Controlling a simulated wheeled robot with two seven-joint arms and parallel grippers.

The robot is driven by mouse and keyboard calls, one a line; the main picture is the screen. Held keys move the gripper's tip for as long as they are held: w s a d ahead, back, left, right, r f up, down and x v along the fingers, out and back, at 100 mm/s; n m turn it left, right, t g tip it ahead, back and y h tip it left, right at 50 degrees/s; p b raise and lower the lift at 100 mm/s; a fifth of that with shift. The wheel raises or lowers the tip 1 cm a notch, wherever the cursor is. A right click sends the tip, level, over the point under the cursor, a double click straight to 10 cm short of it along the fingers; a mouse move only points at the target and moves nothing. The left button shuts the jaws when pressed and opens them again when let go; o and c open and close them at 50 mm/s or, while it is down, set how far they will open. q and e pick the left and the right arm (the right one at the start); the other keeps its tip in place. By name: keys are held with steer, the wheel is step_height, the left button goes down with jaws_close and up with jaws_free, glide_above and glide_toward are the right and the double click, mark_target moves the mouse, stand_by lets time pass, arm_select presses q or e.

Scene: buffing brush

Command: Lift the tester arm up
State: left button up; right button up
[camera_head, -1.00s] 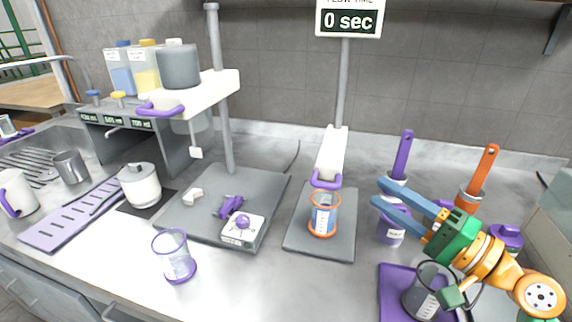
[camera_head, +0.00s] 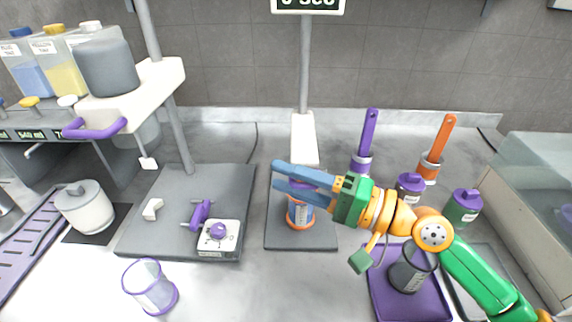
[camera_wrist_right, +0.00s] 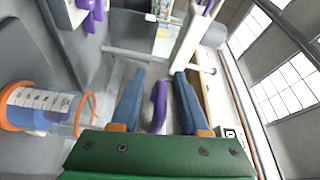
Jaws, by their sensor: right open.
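The white tester arm (camera_head: 304,138) hangs on a grey post under the timer sign at the middle of the counter. Its purple handle is mostly hidden behind my fingers in the head view. In the right wrist view the purple handle (camera_wrist_right: 158,108) shows between the two blue fingers. My right gripper (camera_head: 276,176) is open around the handle, with a gap visible on both sides; whether it touches cannot be told. An orange-rimmed cup (camera_head: 299,219) stands on the grey plate (camera_head: 300,242) just below the fingers. My left gripper is not in view.
Another white arm (camera_head: 150,85) with a purple handle carries a grey pot at left. A clear purple-rimmed cup (camera_head: 151,288) stands at front. Purple (camera_head: 367,138) and orange (camera_head: 443,138) handled tools stand at right. A dark beaker (camera_head: 407,272) sits on a purple tray (camera_head: 385,308).

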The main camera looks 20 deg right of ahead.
steer(key=shift+a, duration=0.15)
steer(key=shift+w, duration=0.1)
jaws_close()
stand_by(1.4)
